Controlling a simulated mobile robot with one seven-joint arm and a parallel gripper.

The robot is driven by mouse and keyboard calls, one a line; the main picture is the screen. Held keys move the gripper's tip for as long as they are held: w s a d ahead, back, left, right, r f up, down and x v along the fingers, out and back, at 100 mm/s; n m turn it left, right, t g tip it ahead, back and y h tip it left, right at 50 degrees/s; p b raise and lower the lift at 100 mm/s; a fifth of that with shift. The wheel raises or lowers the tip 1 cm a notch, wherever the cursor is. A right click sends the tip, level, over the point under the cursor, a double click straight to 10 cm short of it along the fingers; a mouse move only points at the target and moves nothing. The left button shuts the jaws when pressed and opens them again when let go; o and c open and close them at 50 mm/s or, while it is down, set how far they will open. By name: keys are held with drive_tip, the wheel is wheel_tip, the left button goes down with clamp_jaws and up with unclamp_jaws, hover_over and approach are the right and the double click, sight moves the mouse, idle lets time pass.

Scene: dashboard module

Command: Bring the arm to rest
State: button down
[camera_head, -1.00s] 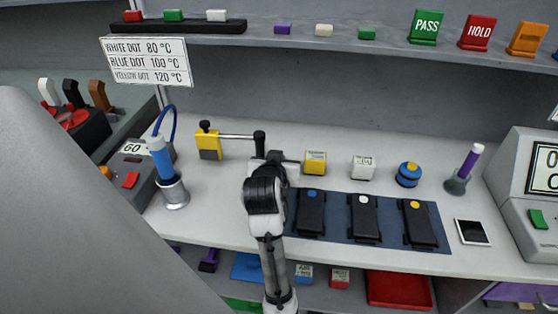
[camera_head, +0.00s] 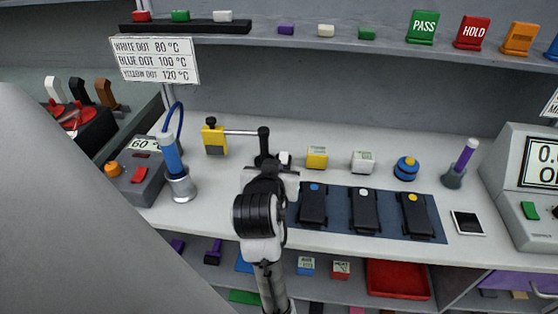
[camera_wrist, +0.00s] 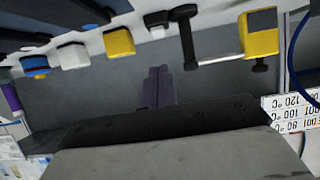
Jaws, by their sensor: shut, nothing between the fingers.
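My arm rises from the bottom of the head view, with its black joint (camera_head: 258,214) in front of the bench. My gripper (camera_wrist: 158,84) shows in the wrist view with its dark fingers together and nothing between them. In the head view the white and black hand is just below the black end of the yellow clamp's rod, and the fingertips cannot be made out there. Whether the hand touches anything cannot be told.
A yellow clamp (camera_head: 213,139) and a blue tool in a metal holder (camera_head: 182,188) stand left of my arm. A blue mat (camera_head: 338,221) with several black devices lies close on its right. A shelf (camera_head: 330,43) runs behind. A red tray (camera_head: 398,282) is below the bench.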

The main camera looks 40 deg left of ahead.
drive_tip(key=shift+s+d, duration=0.3)
drive_tip(key=shift+s, duration=0.05)
idle(0.4)
